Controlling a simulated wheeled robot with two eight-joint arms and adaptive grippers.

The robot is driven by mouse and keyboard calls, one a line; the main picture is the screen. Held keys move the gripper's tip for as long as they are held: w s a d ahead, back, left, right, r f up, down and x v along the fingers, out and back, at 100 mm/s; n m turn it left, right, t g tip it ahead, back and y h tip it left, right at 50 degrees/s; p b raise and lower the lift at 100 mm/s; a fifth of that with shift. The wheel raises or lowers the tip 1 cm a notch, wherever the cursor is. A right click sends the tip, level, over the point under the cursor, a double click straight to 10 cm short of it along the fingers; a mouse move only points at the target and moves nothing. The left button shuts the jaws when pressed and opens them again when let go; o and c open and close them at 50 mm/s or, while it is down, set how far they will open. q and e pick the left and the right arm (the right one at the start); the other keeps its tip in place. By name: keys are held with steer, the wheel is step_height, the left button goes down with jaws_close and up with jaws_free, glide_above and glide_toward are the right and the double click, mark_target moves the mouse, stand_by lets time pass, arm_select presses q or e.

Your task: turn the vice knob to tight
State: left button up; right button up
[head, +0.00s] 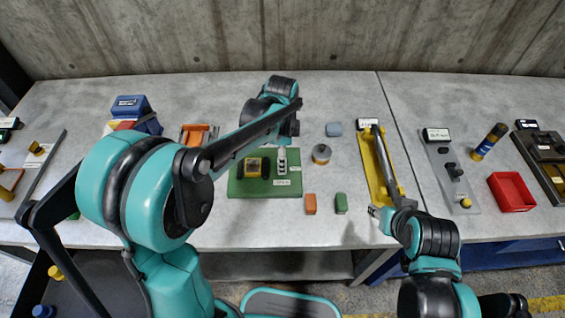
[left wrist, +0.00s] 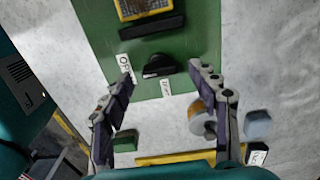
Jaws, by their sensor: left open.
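The green plate (head: 240,187) lies on the middle of the bench, with a yellow-framed block (left wrist: 145,8) and a black bar (left wrist: 152,27) on it. The black vice knob (left wrist: 158,66) stands beside the bar, between a label reading OPEN (left wrist: 125,66) and a second label (left wrist: 165,88), which looks like TIGHT. My left gripper (left wrist: 160,77) is open above the plate, its fingers apart on either side of the knob in the wrist view and not visibly touching it. In the head view my left gripper (head: 287,130) hangs over the plate. My right gripper (head: 379,212) is small, near the bench's front edge.
A grey cylinder (head: 321,154), a blue-grey block (head: 334,129), an orange block (head: 310,204) and a green block (head: 341,204) lie right of the plate. Beyond are a yellow tray (head: 366,154) and a red bin (head: 512,190).

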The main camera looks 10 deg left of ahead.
arm_select(q)
steer(key=shift+f, duration=0.9)
steer(key=c, duration=1.2)
steer(key=shift+o, duration=0.2)
